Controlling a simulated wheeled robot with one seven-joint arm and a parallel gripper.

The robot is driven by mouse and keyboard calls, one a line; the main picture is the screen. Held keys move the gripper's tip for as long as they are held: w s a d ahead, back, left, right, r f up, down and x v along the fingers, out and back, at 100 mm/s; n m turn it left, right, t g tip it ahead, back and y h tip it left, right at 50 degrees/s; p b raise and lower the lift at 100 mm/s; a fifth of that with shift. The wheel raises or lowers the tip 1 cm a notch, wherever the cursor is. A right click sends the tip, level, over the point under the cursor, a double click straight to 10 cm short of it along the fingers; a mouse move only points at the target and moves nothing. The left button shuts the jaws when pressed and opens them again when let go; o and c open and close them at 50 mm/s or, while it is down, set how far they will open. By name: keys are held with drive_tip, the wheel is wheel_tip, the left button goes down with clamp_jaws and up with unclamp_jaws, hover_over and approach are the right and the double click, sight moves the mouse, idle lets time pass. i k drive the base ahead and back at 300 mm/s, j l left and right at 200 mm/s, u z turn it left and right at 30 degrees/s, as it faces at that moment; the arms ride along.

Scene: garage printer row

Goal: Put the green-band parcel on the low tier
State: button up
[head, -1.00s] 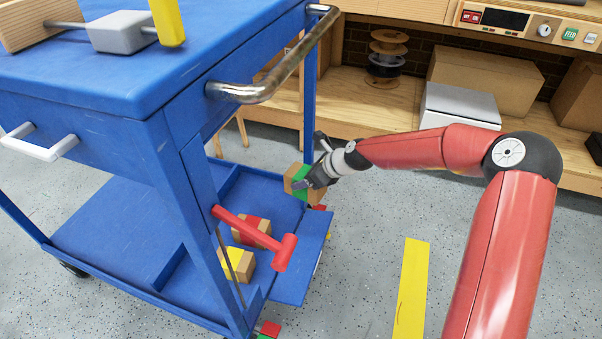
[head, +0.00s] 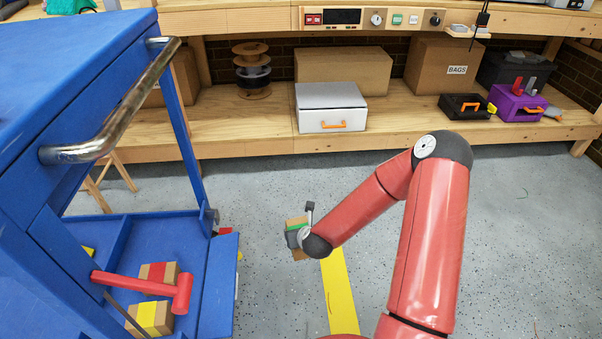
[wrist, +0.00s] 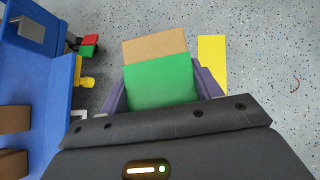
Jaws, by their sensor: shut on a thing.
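The green-band parcel (wrist: 160,80) is a brown box with a wide green band. My gripper (head: 298,235) is shut on it, with a finger on each side of the band in the wrist view. In the head view the parcel (head: 297,221) is partly hidden behind my wrist, held out over the floor to the right of the blue cart. The cart's low tier (head: 153,238) is a blue tray near the floor. On it lie a red-band parcel (head: 171,273), a yellow-band parcel (head: 163,316) and, at the left edge, another yellow piece, mostly hidden.
A red hammer-shaped bar (head: 135,284) sticks out across the low tier's opening. The cart's metal handle (head: 120,115) and corner post (head: 181,130) stand above it. A wooden bench shelf (head: 400,124) holds boxes behind. Floor around the yellow strip (head: 340,295) is clear.

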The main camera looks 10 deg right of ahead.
sight(403, 117)
drive_tip(key=i+z, duration=0.1)
drive_tip(key=z, duration=0.35)
drive_tip(key=i+z, duration=0.15)
drive_tip(key=z, duration=0.3)
drive_tip(key=i+z, duration=0.15)
drive_tip(key=z, duration=0.25)
drive_tip(key=i+j+z, duration=0.15)
drive_tip(key=i+j, duration=0.2)
drive_tip(key=i+j+z, duration=0.2)
drive_tip(key=i+j, duration=0.2)
drive_tip(key=i+j+z, duration=0.15)
drive_tip(key=i+j, duration=0.2)
drive_tip(key=j, duration=0.15)
drive_tip(key=i+j+z, duration=0.2)
drive_tip(key=j, duration=0.3)
drive_tip(key=i, duration=0.1)
